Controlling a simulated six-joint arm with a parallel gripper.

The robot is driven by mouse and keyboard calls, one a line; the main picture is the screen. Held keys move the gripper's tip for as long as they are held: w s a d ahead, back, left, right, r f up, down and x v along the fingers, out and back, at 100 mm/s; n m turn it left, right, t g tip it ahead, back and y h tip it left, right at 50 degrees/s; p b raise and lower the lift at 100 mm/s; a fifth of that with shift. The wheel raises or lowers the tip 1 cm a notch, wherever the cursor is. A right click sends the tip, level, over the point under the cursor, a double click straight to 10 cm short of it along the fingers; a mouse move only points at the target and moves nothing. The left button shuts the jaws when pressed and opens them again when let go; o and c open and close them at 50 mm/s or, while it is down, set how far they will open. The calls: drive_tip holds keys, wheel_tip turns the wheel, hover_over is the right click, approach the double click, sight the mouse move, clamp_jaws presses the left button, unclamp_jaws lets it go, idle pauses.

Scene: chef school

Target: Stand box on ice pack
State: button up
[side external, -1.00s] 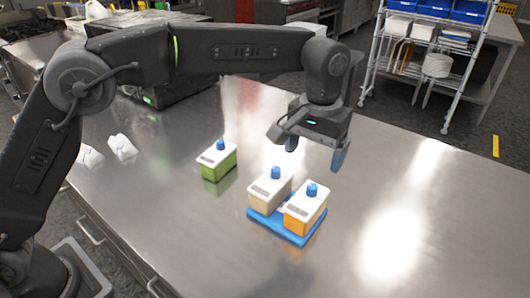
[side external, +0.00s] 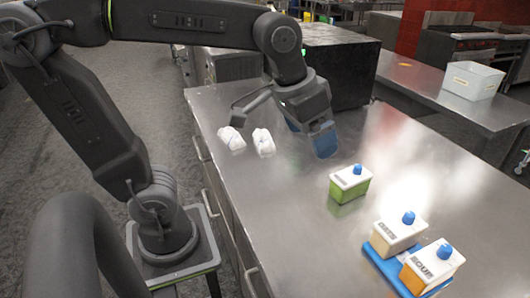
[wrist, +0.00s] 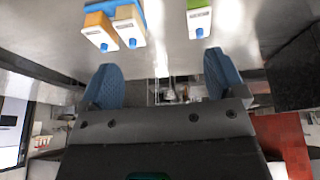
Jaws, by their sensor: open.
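A blue ice pack (side external: 388,268) lies flat on the metal table. A cream box (side external: 397,232) and an orange box (side external: 432,267) stand upright side by side on it, each with a white lid and blue knob. A green box (side external: 350,184) of the same kind stands upright on the bare table. In the wrist view, the ice pack (wrist: 135,5), orange box (wrist: 99,30), cream box (wrist: 128,25) and green box (wrist: 198,18) are at the top. My gripper (side external: 307,132) is open and empty above the table, beyond the green box and apart from it.
Two white crumpled items (side external: 263,143) lie on the table left of my gripper. A large dark box-shaped appliance (side external: 342,65) stands behind it. The table right of the green box is clear. A side table (side external: 440,90) holds a white bin (side external: 472,80).

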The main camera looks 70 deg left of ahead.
drive_tip(key=s+a+f+t, duration=0.1)
drive_tip(key=s+a+f, duration=0.2)
drive_tip(key=s, duration=0.4)
drive_tip(key=shift+s+a+f+y, duration=0.2)
drive_tip(key=shift+f+y, duration=0.1)
drive_tip(key=shift+f, duration=0.6)
drive_tip(key=shift+d, duration=0.1)
drive_tip(key=shift+c, duration=0.3)
idle(0.8)
